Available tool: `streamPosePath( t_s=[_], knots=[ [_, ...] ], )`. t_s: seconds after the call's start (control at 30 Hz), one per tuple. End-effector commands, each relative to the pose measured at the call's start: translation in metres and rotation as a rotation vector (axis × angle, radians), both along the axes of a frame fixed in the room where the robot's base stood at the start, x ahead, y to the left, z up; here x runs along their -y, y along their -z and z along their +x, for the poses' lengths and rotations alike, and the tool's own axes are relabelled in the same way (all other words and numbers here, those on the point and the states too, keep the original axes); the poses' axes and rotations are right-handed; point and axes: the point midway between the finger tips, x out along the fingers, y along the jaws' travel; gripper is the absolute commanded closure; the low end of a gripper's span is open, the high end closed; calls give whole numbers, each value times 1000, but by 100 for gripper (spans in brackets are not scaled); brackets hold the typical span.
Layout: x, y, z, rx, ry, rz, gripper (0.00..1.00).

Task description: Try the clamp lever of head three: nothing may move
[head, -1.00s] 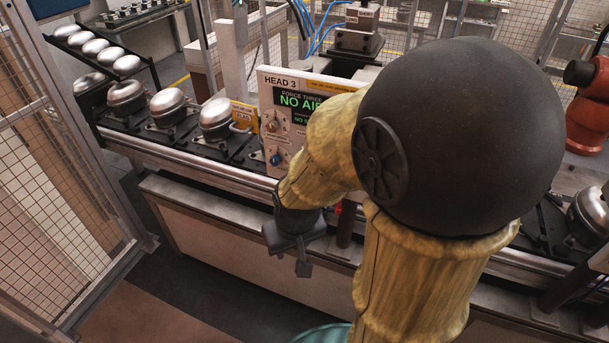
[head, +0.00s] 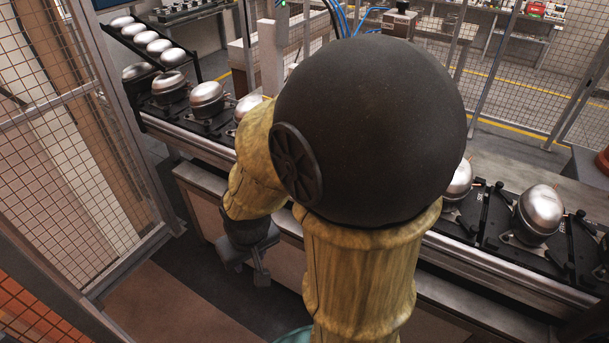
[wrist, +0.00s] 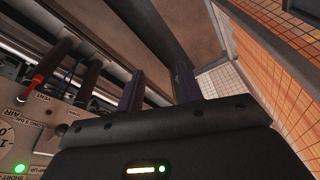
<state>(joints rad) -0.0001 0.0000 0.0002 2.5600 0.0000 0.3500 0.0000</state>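My gripper (head: 255,262) hangs low in front of the conveyor, left of my arm, with nothing seen between its fingers. In the wrist view its two dark fingers (wrist: 160,88) stand apart, so it is open. A pale panel (wrist: 12,125) at the lower left of the wrist view carries a label reading AIR and a green light (wrist: 20,168). A red-collared rod (wrist: 43,75) and a dark rod (wrist: 88,82) stand beside it, apart from my fingers. I cannot tell whether either is the clamp lever. The head 3 sign is hidden behind my arm in the head view.
Silver compressors (head: 207,98) sit on black pallets along the conveyor (head: 190,138), and more stand at the right (head: 540,210). A mesh fence (head: 75,165) rises at the left. The floor (head: 205,290) between fence and conveyor is clear.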

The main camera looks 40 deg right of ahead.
Motion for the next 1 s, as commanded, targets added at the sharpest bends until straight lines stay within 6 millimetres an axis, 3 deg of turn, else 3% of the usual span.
streamPosePath(
  t_s=[0.4,0.47,0.57,0.67,0.83,1.0],
  knots=[
    [0,0,0,0,0,0,64],
    [0,0,0,1,1,0,52],
    [-2,1,7,18,14,13,51],
    [-6,5,25,68,58,40,51],
    [-11,15,82,237,217,93,51],
    [8,28,137,438,443,63,51]
  ],
)
